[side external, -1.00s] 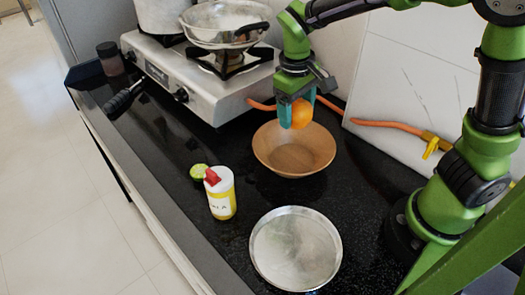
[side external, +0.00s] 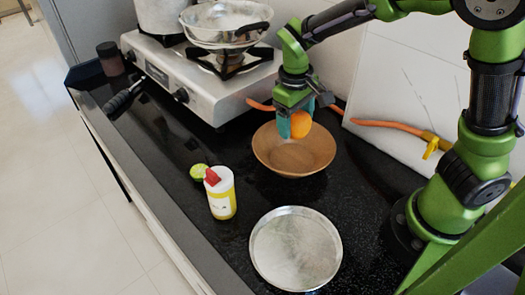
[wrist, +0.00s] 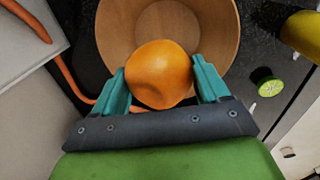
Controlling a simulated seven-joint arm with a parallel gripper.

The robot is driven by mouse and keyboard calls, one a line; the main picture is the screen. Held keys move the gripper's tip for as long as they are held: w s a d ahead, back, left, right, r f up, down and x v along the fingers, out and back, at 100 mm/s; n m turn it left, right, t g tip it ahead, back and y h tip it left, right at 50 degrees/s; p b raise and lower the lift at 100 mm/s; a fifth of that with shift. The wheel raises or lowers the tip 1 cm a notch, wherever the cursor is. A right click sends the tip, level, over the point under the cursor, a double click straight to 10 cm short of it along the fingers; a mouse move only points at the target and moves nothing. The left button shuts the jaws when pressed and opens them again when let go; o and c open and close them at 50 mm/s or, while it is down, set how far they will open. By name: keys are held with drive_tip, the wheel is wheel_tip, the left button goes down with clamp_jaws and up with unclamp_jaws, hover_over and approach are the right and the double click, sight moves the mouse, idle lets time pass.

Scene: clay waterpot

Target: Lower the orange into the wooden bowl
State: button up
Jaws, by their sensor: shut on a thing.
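The orange (side external: 300,125) is held between the two teal fingers of my gripper (side external: 293,126). In the wrist view the orange (wrist: 159,74) sits between the fingertips (wrist: 160,82), with a finger against each side. The wooden bowl (side external: 291,160) stands on the black counter under the gripper, and the orange is over its far part, about at rim height in the side view. The wrist view shows the bowl (wrist: 215,25) behind the orange, its inside looking empty where visible. I cannot tell the exact gap between orange and bowl floor.
A steel plate (side external: 295,250) lies in front of the bowl. A gas stove (side external: 195,85) with a pan (side external: 225,22) is behind. An orange hose (side external: 385,125) runs along the wall.

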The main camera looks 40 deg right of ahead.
sight(295, 129)
drive_tip(key=shift+f, duration=1.4)
drive_tip(key=shift+f, duration=0.1)
drive_tip(key=o, duration=1.1)
